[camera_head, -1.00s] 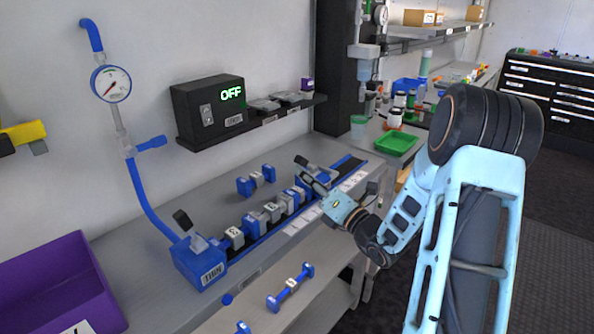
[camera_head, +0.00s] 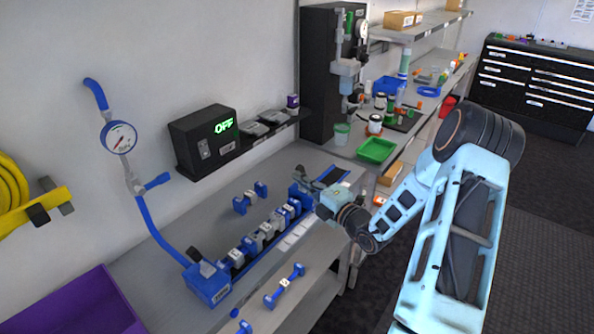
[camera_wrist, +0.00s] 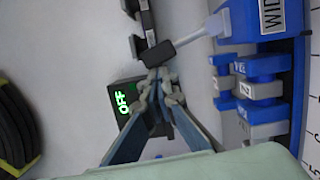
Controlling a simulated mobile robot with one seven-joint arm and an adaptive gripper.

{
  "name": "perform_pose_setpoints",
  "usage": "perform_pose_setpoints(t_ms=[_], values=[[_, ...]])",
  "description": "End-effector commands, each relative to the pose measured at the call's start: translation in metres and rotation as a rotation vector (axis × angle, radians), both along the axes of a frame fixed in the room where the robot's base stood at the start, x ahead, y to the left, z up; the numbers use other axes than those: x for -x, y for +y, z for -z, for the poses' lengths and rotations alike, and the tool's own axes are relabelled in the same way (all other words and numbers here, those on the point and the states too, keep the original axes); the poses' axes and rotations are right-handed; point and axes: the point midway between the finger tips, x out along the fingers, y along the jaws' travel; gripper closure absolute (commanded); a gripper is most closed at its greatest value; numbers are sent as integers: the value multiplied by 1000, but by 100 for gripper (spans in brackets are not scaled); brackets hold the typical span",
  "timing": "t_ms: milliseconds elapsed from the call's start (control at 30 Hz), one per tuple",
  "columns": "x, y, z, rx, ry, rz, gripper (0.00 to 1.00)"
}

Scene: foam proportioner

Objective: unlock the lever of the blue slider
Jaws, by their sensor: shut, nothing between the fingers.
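The blue slider (camera_wrist: 265,20) is at the upper right of the wrist view, with part of a white label. Its grey lever ends in a black handle (camera_wrist: 172,50), reaching left from the slider. My gripper (camera_wrist: 158,88) is shut and empty, with its fingertips just below the black handle in the picture; I cannot tell whether they touch it. In the head view the slider (camera_head: 299,192) sits on the rail at the far end of a row of blocks. My gripper (camera_head: 330,198) is beside it and hides part of it and the lever.
Blue and grey blocks (camera_head: 248,245) line the rail up to a blue end box (camera_head: 207,284). A loose block piece (camera_head: 250,200) lies behind the row, another (camera_head: 285,286) in front. A black display reading OFF (camera_head: 203,140) hangs on the wall. A purple bin (camera_head: 85,305) is at lower left.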

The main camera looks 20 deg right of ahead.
Motion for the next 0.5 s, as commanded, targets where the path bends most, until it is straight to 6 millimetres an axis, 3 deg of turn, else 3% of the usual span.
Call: perform_pose_setpoints(t_ms=[33, 500], values=[[-2, -4, -9, -32, 20, 3, 100], [-6, -8, -3, -98, 71, 0, 100]])
